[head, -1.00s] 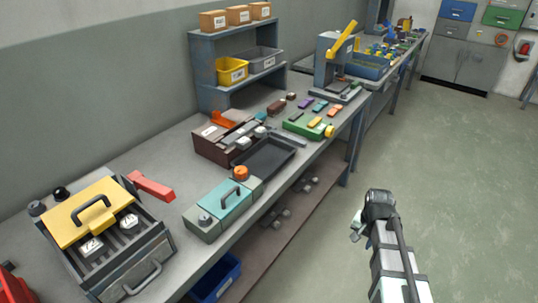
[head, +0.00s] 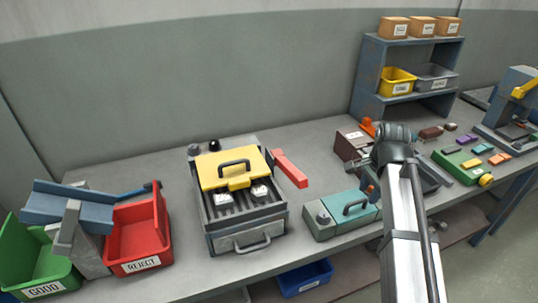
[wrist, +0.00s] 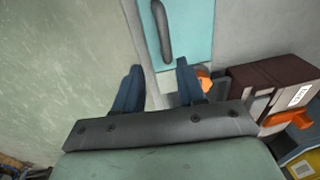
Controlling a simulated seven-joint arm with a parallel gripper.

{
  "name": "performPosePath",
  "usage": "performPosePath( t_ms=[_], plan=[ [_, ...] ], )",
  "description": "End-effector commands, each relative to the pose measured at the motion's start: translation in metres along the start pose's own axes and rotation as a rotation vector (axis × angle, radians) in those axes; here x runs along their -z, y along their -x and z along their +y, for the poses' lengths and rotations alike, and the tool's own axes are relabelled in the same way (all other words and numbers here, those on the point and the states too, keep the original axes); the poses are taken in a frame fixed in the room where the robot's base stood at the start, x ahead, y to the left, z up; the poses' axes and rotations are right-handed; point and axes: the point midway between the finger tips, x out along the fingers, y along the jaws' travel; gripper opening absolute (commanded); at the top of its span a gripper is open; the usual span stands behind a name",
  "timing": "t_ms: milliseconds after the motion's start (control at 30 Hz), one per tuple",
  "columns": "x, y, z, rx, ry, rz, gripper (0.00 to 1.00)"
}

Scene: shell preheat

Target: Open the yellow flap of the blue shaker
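A grey box (head: 248,222) stands on the bench left of centre in the head view; its body looks grey rather than blue. A yellow flap (head: 212,178) with a dark handle lies over the back of its top. Two white blocks sit on dark slats in front of the flap. My gripper (head: 369,186) is at the right, beside a teal-lidded box (head: 338,207) and well apart from the flap; the arm partly hides it. In the wrist view my gripper (wrist: 159,82) has its two blue fingers apart and nothing between them. The teal lid (wrist: 193,35) and its handle lie beyond them.
A red bar (head: 290,168) lies right of the grey box. A red REJECT bin (head: 138,238), a green GOOD bin (head: 38,262) and a blue chute (head: 68,203) stand at the left. A shelf unit (head: 368,75) stands at the back right. Bench behind the grey box is mostly clear.

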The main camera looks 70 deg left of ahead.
Motion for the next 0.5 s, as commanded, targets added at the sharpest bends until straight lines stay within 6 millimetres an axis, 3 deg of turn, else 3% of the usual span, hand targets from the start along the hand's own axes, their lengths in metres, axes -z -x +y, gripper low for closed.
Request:
performPosePath(
  t_ms=[33, 200, 500],
  plan=[
    [-0.017, 0.013, -0.020, 0.006, 0.006, -0.002, 0.40],
    [-0.077, 0.056, -0.070, 0.025, 0.007, -0.010, 0.40],
    [-0.197, 0.138, -0.136, 0.054, 0.005, -0.032, 0.40]
  ],
)
